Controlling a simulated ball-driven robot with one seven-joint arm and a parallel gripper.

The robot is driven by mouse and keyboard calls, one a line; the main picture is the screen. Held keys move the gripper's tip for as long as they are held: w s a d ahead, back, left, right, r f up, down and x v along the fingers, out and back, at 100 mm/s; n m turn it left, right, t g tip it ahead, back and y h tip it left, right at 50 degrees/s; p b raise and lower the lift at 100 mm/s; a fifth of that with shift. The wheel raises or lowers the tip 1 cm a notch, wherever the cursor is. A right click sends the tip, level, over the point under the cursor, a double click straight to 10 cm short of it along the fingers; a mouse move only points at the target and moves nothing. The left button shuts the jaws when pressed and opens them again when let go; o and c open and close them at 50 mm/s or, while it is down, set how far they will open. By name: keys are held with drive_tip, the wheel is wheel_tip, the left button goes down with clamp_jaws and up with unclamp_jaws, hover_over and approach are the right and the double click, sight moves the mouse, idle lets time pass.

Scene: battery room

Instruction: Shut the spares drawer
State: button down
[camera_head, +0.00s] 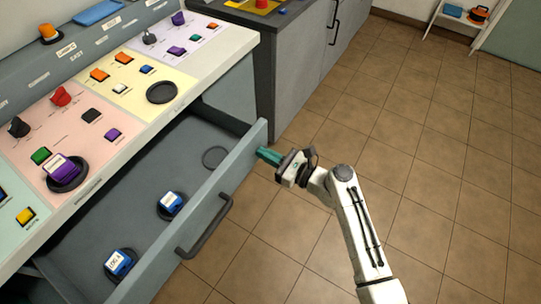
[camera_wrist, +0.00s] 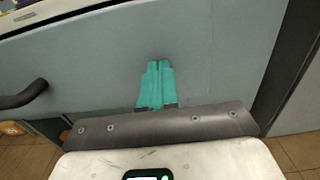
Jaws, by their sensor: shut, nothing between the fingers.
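The spares drawer (camera_head: 203,212) is a grey drawer that stands pulled out under the control desk in the head view. Its dark bar handle (camera_head: 205,228) is on the front panel. Inside lie two blue-and-white items (camera_head: 170,203) (camera_head: 119,263) on dark round rests, and one empty round rest (camera_head: 214,157). My gripper (camera_head: 264,155) is shut and empty, its teal fingertips at the right end of the drawer front. In the wrist view the fingers (camera_wrist: 158,82) point at the grey front panel (camera_wrist: 215,50), with the handle (camera_wrist: 25,95) to the left. I cannot tell whether they touch it.
The control desk (camera_head: 105,90) above the drawer carries colored panels with knobs and buttons. A grey cabinet (camera_head: 299,80) stands beyond the drawer. A white shelf (camera_head: 462,20) is at the far right. The tiled floor (camera_head: 440,150) right of the drawer is clear.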

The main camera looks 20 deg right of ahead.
drive_tip(key=b+x, duration=0.8)
drive_tip(key=x, duration=1.6)
drive_tip(key=shift+w+a+f+b, duration=0.1)
drive_tip(key=shift+a+f+b, duration=0.1)
drive_tip(key=shift+a+b, duration=0.1)
drive_tip(key=shift+w+a, duration=0.1)
drive_tip(key=shift+w, duration=0.15)
drive_tip(key=shift+w+r, duration=0.15)
drive_tip(key=shift+r, duration=0.2)
drive_tip(key=shift+r, duration=0.1)
